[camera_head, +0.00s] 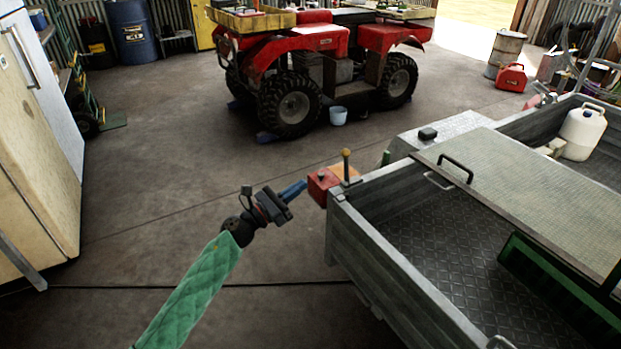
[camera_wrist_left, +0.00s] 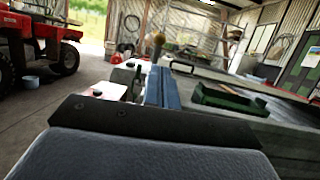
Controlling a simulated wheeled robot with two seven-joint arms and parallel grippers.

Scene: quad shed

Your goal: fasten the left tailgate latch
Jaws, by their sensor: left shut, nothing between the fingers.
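A lever with a round tan knob (camera_head: 346,154) stands upright at the near-left corner of the grey trailer (camera_head: 395,271), beside a red block (camera_head: 321,184). The knob (camera_wrist_left: 158,39) also shows in the left wrist view, just beyond the blue fingers. I cannot tell whether the latch is fastened. My left gripper (camera_head: 303,185) is shut and empty, its blue fingers pointing at the red block from the left. The fingertips are at or very close to the block; contact is unclear. My right gripper is not in view.
A ribbed lid panel (camera_head: 540,195) with a black handle covers part of the trailer. A green crate (camera_wrist_left: 225,100) and a white jug (camera_head: 582,132) are on the trailer. A red quad bike (camera_head: 300,60) stands behind. Floor left of the trailer is clear.

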